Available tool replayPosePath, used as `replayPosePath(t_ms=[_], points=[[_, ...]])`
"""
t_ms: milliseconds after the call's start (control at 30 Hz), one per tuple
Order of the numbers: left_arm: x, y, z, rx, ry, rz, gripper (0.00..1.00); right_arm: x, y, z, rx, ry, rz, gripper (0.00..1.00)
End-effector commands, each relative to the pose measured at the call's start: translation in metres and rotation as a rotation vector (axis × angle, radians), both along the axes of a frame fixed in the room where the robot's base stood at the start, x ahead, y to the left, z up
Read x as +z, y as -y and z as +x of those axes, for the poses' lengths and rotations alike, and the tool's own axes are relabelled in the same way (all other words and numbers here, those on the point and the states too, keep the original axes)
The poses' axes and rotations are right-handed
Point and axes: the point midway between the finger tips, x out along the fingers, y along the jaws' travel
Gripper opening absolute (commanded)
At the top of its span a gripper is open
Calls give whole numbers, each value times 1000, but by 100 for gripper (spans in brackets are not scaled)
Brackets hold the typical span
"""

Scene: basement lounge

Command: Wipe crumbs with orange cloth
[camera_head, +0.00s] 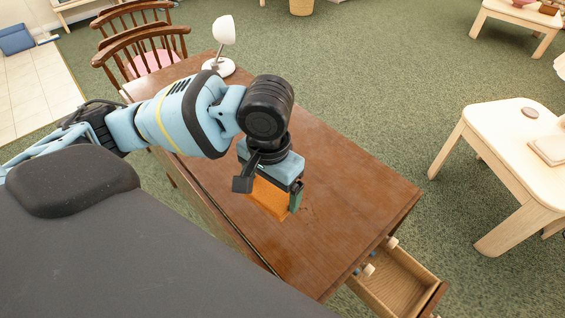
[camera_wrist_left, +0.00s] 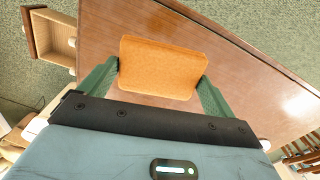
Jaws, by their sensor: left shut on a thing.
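The orange cloth (camera_head: 268,199) is a flat, rounded rectangle at the brown wooden desk top (camera_head: 340,180), partly hidden by my left gripper in the head view. My left gripper (camera_head: 272,196) points down over the desk and is shut on the cloth. In the left wrist view the cloth (camera_wrist_left: 163,68) spans between the two green fingers, one at each side edge. A few tiny dark specks, perhaps crumbs (camera_head: 309,208), lie on the desk just right of the gripper. My right gripper is not in view.
A white lamp (camera_head: 223,45) stands at the desk's far end, beside wooden chairs (camera_head: 140,50). An open drawer (camera_head: 398,285) sticks out at the desk's near right end. A pale wooden table (camera_head: 500,140) stands apart to the right. The desk top right of the gripper is clear.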

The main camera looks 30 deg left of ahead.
Motion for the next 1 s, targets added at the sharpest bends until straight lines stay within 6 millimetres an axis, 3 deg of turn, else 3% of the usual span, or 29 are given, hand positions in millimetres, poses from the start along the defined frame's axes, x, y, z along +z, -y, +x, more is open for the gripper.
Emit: replayPosePath(t_ms=[200,500,1000], points=[[-2,2,32,-274,4,-1,72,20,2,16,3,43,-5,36],[-18,-3,69,-689,5,1,72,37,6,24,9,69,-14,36],[-52,-25,108,-1388,7,4,72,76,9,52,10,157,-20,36]])
